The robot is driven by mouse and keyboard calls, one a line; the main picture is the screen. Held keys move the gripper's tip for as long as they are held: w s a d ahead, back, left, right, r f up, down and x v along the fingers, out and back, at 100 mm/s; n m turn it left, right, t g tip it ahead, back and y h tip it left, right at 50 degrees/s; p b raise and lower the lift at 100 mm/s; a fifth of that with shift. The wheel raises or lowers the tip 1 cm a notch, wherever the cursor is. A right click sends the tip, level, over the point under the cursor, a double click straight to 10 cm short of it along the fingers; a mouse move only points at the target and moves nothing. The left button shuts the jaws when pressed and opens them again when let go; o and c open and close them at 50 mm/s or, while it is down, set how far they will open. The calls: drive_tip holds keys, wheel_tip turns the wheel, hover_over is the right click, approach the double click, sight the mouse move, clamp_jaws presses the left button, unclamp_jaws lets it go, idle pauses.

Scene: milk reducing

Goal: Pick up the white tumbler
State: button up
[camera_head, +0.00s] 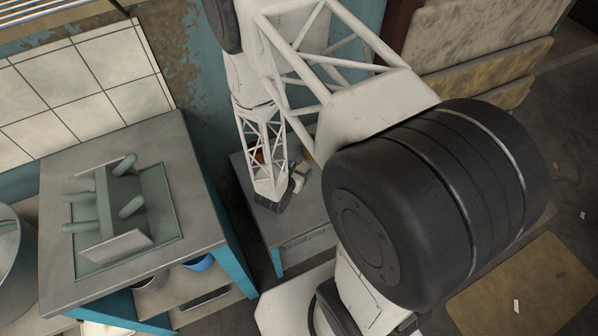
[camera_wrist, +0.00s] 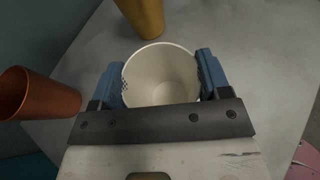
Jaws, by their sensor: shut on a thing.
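In the wrist view the white tumbler (camera_wrist: 163,78) stands mouth-up between the two blue fingers of my gripper (camera_wrist: 159,66). One finger is on each side of its wall, and the gripper is shut on it. I look down into its open, empty-looking mouth. Its lower part is hidden by the dark gripper bar, so I cannot tell whether its base touches the table. In the head view my arm covers most of this spot, and only small parts of the gripper area (camera_head: 299,176) show at the small grey table.
The grey tabletop (camera_wrist: 255,75) is clear to the right. In the head view a steel counter with a green rack (camera_head: 165,205) stands at the left.

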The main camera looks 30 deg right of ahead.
drive_tip(key=s+a+r, duration=0.1)
drive_tip(key=s+r, duration=0.1)
drive_tip(key=s, duration=0.6)
drive_tip(key=s+a+r, duration=0.2)
drive_tip(key=s+r, duration=0.1)
drive_tip(key=s, duration=0.4)
drive_tip(key=shift+s, duration=0.35)
